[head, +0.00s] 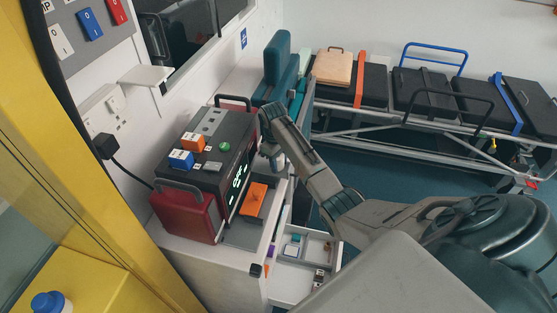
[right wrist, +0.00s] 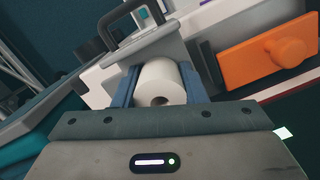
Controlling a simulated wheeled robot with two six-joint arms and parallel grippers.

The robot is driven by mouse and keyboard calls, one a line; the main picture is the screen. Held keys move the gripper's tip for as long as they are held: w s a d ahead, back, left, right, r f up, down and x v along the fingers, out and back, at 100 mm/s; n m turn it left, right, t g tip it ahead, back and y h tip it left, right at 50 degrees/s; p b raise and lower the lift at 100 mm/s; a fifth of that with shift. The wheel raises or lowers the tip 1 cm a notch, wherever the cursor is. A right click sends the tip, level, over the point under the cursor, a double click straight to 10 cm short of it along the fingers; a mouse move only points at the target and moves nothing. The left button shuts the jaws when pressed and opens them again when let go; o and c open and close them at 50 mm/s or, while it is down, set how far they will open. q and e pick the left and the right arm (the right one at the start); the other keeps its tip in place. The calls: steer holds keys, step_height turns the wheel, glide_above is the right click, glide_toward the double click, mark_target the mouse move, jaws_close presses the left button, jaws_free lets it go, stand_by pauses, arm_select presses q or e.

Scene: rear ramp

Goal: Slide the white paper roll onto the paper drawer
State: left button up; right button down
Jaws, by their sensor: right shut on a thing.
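The white paper roll (right wrist: 162,82) sits between the two blue fingers of my right gripper (right wrist: 160,88) in the right wrist view, its cored end facing the camera. In the head view my right gripper (head: 272,152) is beside the far right end of the dark and red monitor (head: 215,150), shut on the roll. An orange panel with a round knob (head: 254,200) sticks out at the monitor's front; it also shows in the right wrist view (right wrist: 270,60), to the right of the roll and apart from it. I cannot tell whether it is the paper drawer's front. My left gripper is not in view.
The monitor stands on a white counter (head: 215,255) with an open drawer (head: 300,270) of small items below. Orange and blue blocks (head: 181,159) sit on its top. A stretcher with dark cushions (head: 425,92) stands behind. A grey carry handle (right wrist: 130,25) is close beyond the roll.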

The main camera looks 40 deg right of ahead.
steer(key=c, duration=0.8)
jaws_free()
steer(key=shift+f, duration=0.1)
steer(key=r, duration=0.1)
steer(key=r+b, duration=0.1)
steer(key=r, duration=0.1)
steer(key=r+b, duration=0.1)
steer(key=r, duration=0.1)
steer(key=shift+w+a+r, duration=0.1)
steer(key=shift+w, duration=0.3)
steer(key=shift+w+a+r+p, duration=0.15)
steer(key=shift+r+p, duration=0.55)
steer(key=shift+r, duration=0.75)
steer(key=shift+w+d+r+p, duration=0.1)
steer(key=shift+r+p, duration=0.6)
steer(key=shift+r, duration=0.7)
steer(key=shift+f, duration=0.1)
